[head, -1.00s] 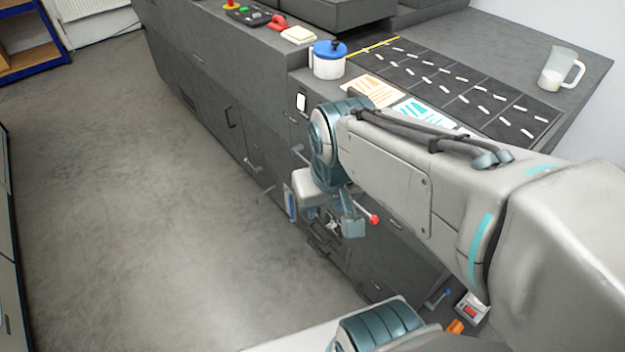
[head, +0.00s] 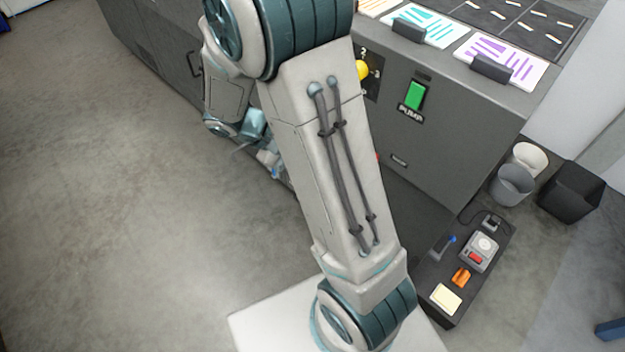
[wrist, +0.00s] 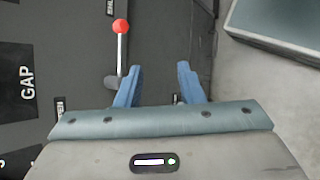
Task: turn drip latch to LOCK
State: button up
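My gripper (wrist: 159,86) shows in the wrist view with its two blue fingers apart and nothing clearly held between them. A lever with a red ball knob (wrist: 120,26) and a pale rod stands on the dark machine face, left of and beyond the left finger. Its grey hub lies close to that finger; I cannot tell whether they touch. A small metallic part shows low between the fingers, mostly hidden. I cannot read any LOCK mark or tell for certain which part is the drip latch. In the head view my arm hides most of the gripper area.
The dark machine (head: 450,125) carries a green PUMP switch (head: 414,95) and a yellow knob (head: 362,70). A low dark platform (head: 432,290) at right holds a grey device (head: 480,252) and an orange item (head: 461,277). Bins stand beyond. Open floor lies left.

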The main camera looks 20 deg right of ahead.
jog(key=w+a+f+n+t+h+b, duration=0.1)
jog(key=w+f+n+t+h+b, duration=0.3)
jog(key=f, duration=0.8)
jog(key=w+a+f+n+t+h+b, duration=0.15)
jog(key=w+f+b, duration=0.35)
jog(key=f, duration=0.6)
jog(key=w+f+n+t+h+b, duration=0.2)
jog(key=f+n+t+h+b, duration=0.3)
jog(key=f, duration=0.7)
jog(key=w+d+g+y+b, duration=0.1)
jog(key=w+d+b, duration=0.3)
jog(key=d, duration=0.8)
jog(key=shift+w+d+r+m+y, duration=0.25)
jog(key=shift+w+m+y, duration=0.2)
jog(key=shift+y, duration=0.3)
jog(key=shift+c, duration=0.3)
jog(key=c, duration=0.5)
